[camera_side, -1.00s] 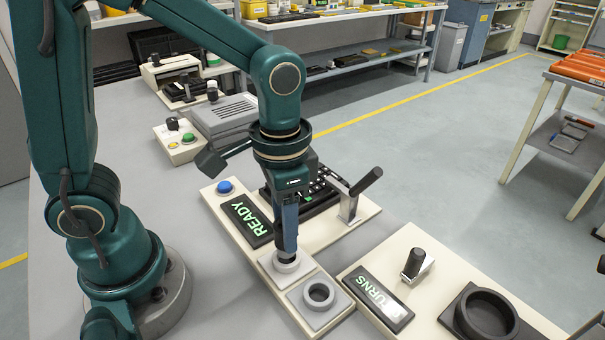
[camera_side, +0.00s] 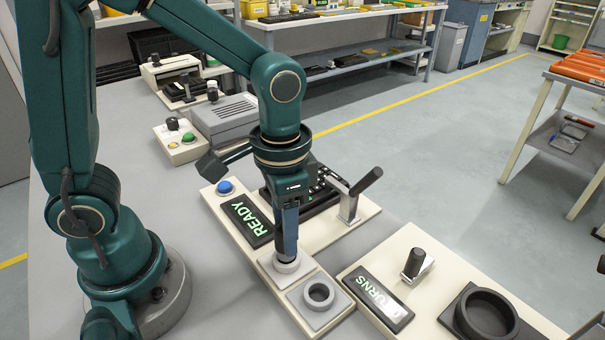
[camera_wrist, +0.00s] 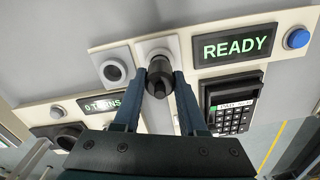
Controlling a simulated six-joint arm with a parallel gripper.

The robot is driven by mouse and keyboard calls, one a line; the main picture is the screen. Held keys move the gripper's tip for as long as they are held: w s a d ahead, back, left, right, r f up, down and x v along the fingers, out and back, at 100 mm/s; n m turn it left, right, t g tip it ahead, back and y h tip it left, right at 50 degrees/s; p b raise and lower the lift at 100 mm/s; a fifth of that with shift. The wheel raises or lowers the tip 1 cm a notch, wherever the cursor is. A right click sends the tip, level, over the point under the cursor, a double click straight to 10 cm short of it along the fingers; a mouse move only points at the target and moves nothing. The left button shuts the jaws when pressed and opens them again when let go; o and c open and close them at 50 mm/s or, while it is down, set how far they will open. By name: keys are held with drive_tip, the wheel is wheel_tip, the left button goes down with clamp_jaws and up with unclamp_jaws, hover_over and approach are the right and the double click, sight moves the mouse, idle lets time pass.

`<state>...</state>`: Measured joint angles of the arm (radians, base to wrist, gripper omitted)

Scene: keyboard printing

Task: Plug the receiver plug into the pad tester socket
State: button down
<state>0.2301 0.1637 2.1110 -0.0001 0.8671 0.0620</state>
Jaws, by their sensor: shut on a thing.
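My gripper (camera_side: 287,254) points straight down and is shut on a dark round plug, which shows between the fingertips (camera_wrist: 161,85) in the wrist view. The plug (camera_wrist: 160,69) stands upright at a pale round socket (camera_side: 281,268) beside the lit READY display (camera_side: 248,222). Its lower end is hidden by the socket rim and the fingers, so I cannot tell how deep it sits. A second, grey ring socket (camera_side: 319,293) is empty, next to the first; it also shows in the wrist view (camera_wrist: 114,71).
A black keypad (camera_wrist: 235,105) and an upright lever (camera_side: 365,185) stand behind the gripper. A blue button (camera_side: 225,187) is at the far left of the panel. To the right, a second panel has a TURNS display (camera_side: 381,298), a knob (camera_side: 415,262) and a black cup (camera_side: 487,312).

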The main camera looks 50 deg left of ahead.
drive_tip(key=shift+f, duration=0.1)
idle(0.6)
drive_tip(key=shift+f, duration=0.55)
drive_tip(key=shift+f, duration=0.15)
idle(0.8)
drive_tip(key=shift+c, duration=1.9)
unclamp_jaws()
drive_tip(key=shift+r, duration=3)
drive_tip(key=shift+r, duration=2.55)
